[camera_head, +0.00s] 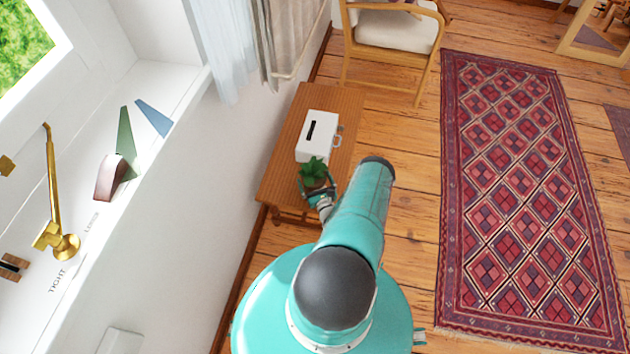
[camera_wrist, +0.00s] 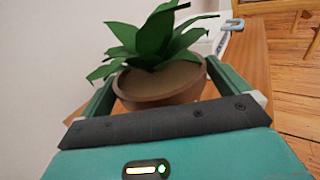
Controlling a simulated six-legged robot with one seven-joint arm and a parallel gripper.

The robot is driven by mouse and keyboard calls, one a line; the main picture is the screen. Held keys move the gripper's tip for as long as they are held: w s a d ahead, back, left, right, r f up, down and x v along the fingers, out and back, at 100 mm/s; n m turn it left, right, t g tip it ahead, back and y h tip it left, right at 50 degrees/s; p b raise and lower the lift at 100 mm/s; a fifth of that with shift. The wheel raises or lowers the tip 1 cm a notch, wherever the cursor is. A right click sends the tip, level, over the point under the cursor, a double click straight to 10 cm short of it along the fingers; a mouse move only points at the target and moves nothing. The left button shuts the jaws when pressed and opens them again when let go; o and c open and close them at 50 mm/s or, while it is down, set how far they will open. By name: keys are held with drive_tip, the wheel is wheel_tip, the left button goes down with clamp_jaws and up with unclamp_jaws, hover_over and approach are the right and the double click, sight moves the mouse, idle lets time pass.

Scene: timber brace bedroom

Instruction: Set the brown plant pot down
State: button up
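The brown plant pot (camera_wrist: 165,92) holds a green leafy plant (camera_wrist: 150,42) and sits between the two fingers of my gripper (camera_wrist: 158,84) in the wrist view. The fingers are close against both sides of the pot, and it looks upright. In the head view the plant (camera_head: 314,171) and my gripper (camera_head: 319,190) are over the near end of a wooden side table (camera_head: 283,150). I cannot tell whether the pot's base touches the tabletop, as the base is hidden.
A white box (camera_head: 318,135) with a dark slot stands just behind the plant on the table. A wall is to the left, with a window sill (camera_head: 150,95) holding ornaments. A cushioned chair (camera_head: 392,40) stands beyond the table. A red patterned rug (camera_head: 525,190) lies right.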

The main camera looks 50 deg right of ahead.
drive_tip(key=shift+r, duration=0.15)
drive_tip(key=v, duration=1.2)
drive_tip(key=shift+w, duration=0.1)
